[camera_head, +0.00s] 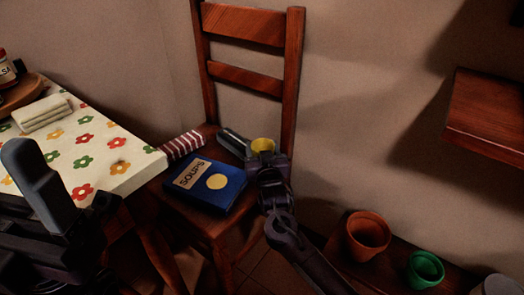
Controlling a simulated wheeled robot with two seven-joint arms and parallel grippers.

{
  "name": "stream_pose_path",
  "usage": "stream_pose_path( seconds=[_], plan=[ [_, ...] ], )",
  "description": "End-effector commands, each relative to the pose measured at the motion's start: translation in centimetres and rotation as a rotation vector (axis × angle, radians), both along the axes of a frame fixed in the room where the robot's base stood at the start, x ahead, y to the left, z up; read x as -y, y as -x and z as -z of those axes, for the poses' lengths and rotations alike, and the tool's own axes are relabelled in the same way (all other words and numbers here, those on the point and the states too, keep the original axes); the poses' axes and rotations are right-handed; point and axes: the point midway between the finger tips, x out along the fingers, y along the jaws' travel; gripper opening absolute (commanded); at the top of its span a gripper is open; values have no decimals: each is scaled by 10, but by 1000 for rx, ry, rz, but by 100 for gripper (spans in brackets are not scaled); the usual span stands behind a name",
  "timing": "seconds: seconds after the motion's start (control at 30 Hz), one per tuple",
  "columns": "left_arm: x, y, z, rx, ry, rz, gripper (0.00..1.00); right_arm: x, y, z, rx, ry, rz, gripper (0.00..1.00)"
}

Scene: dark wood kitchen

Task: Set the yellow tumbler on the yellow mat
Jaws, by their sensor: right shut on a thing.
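The yellow tumbler (263,145) is at my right gripper (258,155), which is shut on it above the right side of the chair seat. Only its top part shows; the gripper hides the rest. A flat yellow disc (217,182), the only thing in view that could be the yellow mat, is on the blue SOUPS book (196,197); I cannot tell if it is a mat or printed. The disc is left of and below the tumbler in the picture. My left gripper (38,185) is large at the left edge, partly cut off; its jaw opening cannot be made out.
The book and a red-striped cloth (183,145) lie on the wooden chair (212,228). A table with a flowered cloth (118,178) stands left, bearing a folded towel (42,113). A terracotta pot (367,235) and green pot (425,269) stand lower right, below a wall shelf (488,115).

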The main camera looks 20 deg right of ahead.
Motion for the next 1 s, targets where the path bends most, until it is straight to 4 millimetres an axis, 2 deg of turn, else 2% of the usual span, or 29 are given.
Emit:
stream_pose_path(
  seconds=[0.2, 0.23, 0.37, 0.73, 0.87, 1.0],
  plan=[
    [-1, 0, 0, -1, 8, -2, 72, 0, 0, 3, 0, 0, 0, 34],
    [-1, 0, 0, -1, 8, -2, 72, 0, 0, 2, 1, 0, 0, 61],
    [-1, -1, 0, -4, 8, -2, 72, 0, 0, 2, 0, 0, 0, 78],
    [0, -1, 1, -10, -1, 0, 72, -1, 2, -2, -1, 1, -1, 79],
    [1, -1, -6, -12, -5, 1, 72, -4, 21, -2, -3, 1, -2, 79],
    [0, -2, -12, -27, -5, 2, 72, -9, 51, -3, -5, -1, -2, 79]
  ],
)
